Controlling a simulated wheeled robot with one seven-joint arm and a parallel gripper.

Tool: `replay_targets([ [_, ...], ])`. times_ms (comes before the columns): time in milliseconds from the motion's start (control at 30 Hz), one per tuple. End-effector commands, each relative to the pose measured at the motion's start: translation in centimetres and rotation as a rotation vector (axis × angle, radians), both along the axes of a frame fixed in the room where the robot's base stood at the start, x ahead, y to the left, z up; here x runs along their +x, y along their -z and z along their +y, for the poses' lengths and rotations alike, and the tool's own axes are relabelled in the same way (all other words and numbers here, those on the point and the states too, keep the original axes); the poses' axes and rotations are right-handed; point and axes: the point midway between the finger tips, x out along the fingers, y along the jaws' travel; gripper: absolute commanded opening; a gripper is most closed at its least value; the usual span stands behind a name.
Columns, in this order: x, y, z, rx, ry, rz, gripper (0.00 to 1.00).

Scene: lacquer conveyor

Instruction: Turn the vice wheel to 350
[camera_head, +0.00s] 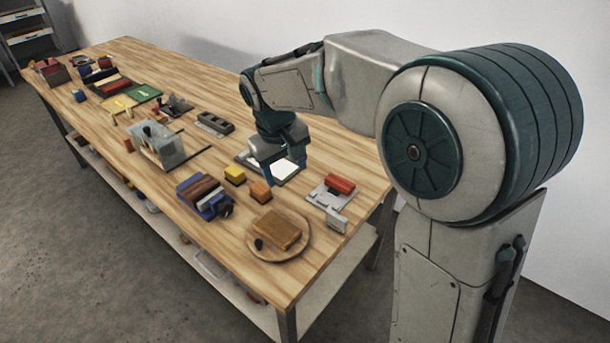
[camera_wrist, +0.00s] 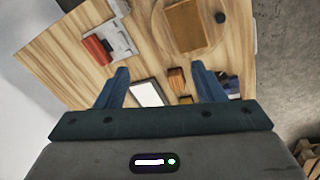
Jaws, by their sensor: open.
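A blue piece with brown and reddish slabs in it (camera_head: 200,188) stands on the front half of the bench. A small blue knob (camera_head: 226,207) at its right end may be the vice wheel; I cannot read any number on it. In the wrist view the blue piece (camera_wrist: 233,86) is partly hidden behind the right finger. My gripper (camera_head: 286,160) is open and empty, above a white panel in a dark frame (camera_head: 285,170), to the right of the blue piece and apart from it. The wrist view shows both spread fingers of my gripper (camera_wrist: 160,67).
An orange block (camera_head: 260,191) and a yellow block (camera_head: 235,175) lie between the blue piece and the panel. A round wooden board (camera_head: 296,252) and a grey fixture with a red block (camera_head: 341,184) are nearer. A clear box (camera_head: 172,152) and several other items stand farther along.

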Motion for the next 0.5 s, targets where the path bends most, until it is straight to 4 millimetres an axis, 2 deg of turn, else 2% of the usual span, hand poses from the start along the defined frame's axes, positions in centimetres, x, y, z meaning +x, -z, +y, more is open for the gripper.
replay_targets([
  [33, -0.5, 0.0, -0.9, 0.004, 0.017, -0.004, 0.62],
  [200, -1.8, -0.2, -2.9, 0.018, 0.060, -0.012, 0.62],
  [500, -2.6, -0.3, -4.0, 0.025, 0.085, -0.015, 0.62],
])
